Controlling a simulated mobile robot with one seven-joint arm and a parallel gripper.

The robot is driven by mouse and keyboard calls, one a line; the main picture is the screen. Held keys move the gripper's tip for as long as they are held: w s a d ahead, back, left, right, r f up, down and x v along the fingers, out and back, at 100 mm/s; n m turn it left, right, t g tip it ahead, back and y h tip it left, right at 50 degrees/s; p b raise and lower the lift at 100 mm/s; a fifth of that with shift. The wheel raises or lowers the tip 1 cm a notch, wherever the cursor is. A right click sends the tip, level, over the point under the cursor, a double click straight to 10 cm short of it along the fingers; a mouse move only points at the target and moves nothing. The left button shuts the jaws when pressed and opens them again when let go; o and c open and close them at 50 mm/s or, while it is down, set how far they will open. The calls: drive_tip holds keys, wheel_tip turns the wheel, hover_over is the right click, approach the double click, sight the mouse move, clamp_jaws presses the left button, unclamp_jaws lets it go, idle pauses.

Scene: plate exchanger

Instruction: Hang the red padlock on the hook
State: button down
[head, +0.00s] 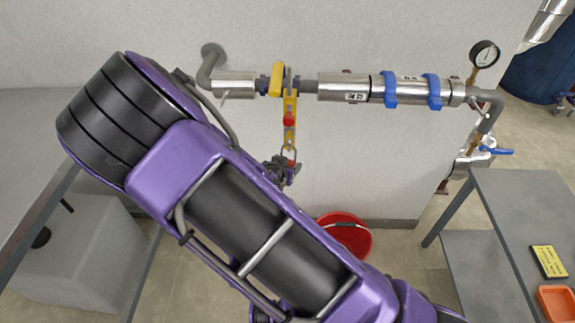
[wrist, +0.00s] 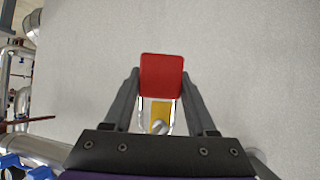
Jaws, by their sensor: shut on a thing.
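The red padlock (wrist: 161,76) is between the two fingers of my gripper (wrist: 161,90) in the wrist view. Its metal shackle extends from the red body toward the gripper base. A small yellow piece and a metal tip show within the shackle's outline; I cannot tell whether they touch it. In the head view my gripper (head: 282,172) is partly hidden behind my arm, below a yellow strip (head: 289,106) hanging at the pipe valve. A thin metal loop (head: 288,153) and a small red patch show above the gripper. I cannot clearly make out the hook.
The pipe (head: 343,87) runs along the wall with blue clamps (head: 390,89) and a gauge (head: 485,54). A yellow valve handle (head: 277,78) is above the strip. A red bucket (head: 346,232) stands below on the floor. A grey table (head: 510,205) is at right.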

idle(0.4)
drive_tip(key=shift+c, duration=0.6)
unclamp_jaws()
